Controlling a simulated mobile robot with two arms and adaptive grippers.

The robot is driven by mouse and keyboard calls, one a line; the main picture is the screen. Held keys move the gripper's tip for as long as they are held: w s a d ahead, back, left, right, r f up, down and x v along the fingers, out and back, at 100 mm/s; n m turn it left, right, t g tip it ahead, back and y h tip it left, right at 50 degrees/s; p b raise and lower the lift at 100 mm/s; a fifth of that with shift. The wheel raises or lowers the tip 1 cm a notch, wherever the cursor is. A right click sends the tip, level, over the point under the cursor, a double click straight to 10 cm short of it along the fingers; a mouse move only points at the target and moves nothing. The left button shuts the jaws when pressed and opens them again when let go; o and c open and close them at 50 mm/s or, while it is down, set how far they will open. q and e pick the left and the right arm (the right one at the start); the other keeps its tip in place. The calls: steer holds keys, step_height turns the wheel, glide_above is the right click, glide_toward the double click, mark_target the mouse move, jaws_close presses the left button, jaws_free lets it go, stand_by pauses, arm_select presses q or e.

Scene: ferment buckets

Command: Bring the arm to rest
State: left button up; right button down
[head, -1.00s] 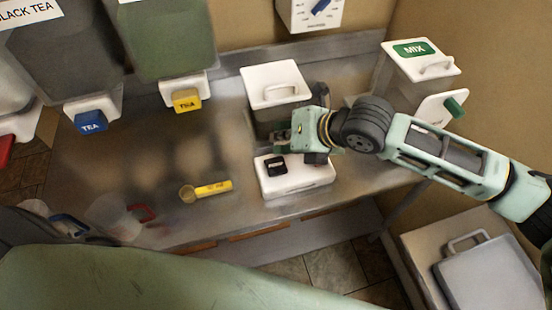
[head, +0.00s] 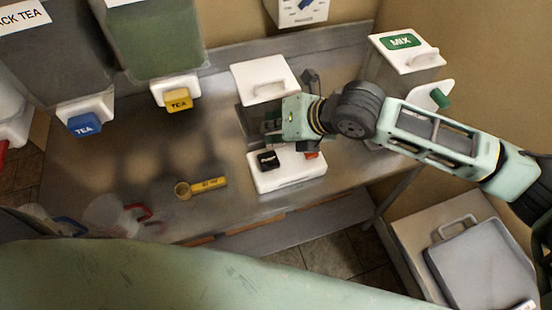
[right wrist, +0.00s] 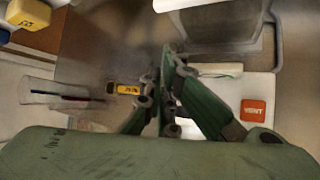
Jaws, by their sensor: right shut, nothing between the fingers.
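My right arm reaches in from the right in the head view. My right gripper (head: 268,128) is shut and empty, just behind the white device (head: 290,178) and in front of the white-lidded container (head: 266,80). In the right wrist view its fingers (right wrist: 165,65) come together at the tips. An orange button marked VENT (right wrist: 253,110) lies to their right. My left gripper does not show.
A yellow-handled scoop (head: 207,185) and a clear jug with a red handle (head: 108,215) lie left on the metal counter (head: 150,150). Tea dispensers with a blue tap (head: 84,124) and a yellow tap (head: 178,99) hang above. A MIX bin (head: 405,52) stands right.

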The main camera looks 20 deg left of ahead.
steer(key=s+a+m+y, duration=0.1)
steer(key=s+a+m, duration=0.1)
steer(key=s+m, duration=0.35)
steer(key=s+d+f+m+h, duration=0.3)
steer(key=s+d+f+m, duration=0.2)
steer(key=d+m, duration=0.65)
steer(key=s+d+f+m+h, duration=0.3)
steer(key=s+d+f+m, duration=0.2)
steer(key=d+m, duration=0.65)
steer(key=s+d+f+m+h, duration=0.3)
steer(key=s+d+f+m, duration=0.2)
steer(key=d+m, duration=0.6)
step_height(320, 180, down, 31)
steer(key=s+d+g+b, duration=0.1)
steer(key=s+d+b, duration=0.1)
steer(key=s+b, duration=0.15)
steer(key=s+d+f+g+b, duration=0.1)
steer(key=s+d+f+b, duration=0.1)
steer(key=s+f, duration=1.3)
step_height(320, 180, down, 3)
steer(key=shift+s+d+n+h+b, duration=0.25)
steer(key=shift+d+n+h+b, duration=0.05)
steer(key=shift+n+b, duration=0.15)
